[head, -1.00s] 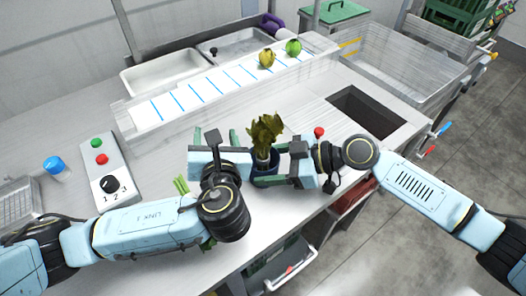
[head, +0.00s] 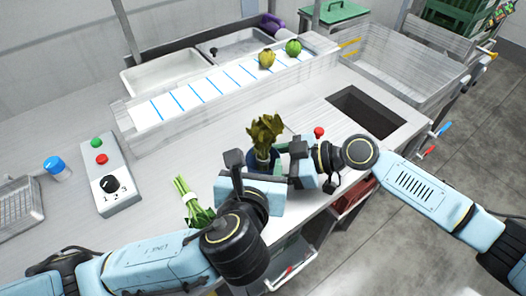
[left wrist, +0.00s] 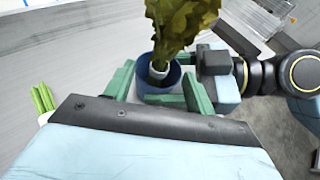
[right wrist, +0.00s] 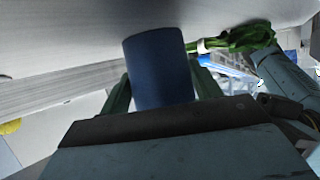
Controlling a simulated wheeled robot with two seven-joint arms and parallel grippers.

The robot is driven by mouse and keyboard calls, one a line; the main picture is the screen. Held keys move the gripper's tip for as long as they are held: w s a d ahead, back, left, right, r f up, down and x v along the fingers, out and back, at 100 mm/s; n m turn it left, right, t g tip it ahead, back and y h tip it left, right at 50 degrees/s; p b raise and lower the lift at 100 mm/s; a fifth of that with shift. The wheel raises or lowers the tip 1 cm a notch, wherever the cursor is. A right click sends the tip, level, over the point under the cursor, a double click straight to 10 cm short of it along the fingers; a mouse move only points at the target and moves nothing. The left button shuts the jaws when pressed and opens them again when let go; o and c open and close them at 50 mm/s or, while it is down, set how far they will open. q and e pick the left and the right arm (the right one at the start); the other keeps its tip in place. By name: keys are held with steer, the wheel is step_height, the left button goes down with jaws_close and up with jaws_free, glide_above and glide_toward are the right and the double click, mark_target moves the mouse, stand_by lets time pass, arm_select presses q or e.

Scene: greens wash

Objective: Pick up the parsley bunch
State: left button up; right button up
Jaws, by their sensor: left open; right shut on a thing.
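A yellow-brown leafy bunch (head: 266,132) with a pale band stands upright in a blue cup (head: 251,158) near the counter's front edge. A bright green bunch with pale stems (head: 188,197) lies on the counter, partly hidden by my left arm; its leaves show in the right wrist view (right wrist: 242,38). I cannot tell for sure which bunch is parsley. My right gripper (right wrist: 161,88) is shut on the blue cup. My left gripper (left wrist: 158,88) is open, its fingers pointing at the cup; whether they touch it is unclear.
A control box (head: 112,183) with buttons and a knob stands at left, near a blue-capped container (head: 57,168). The white lane with blue lines (head: 205,90) holds two round vegetables. A square opening (head: 367,112) lies at right.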

mark_target(262, 158)
arm_select(q)
steer(key=shift+x, duration=2.6)
steer(key=shift+c, duration=0.2)
steer(key=shift+s+d, duration=0.15)
jaws_close()
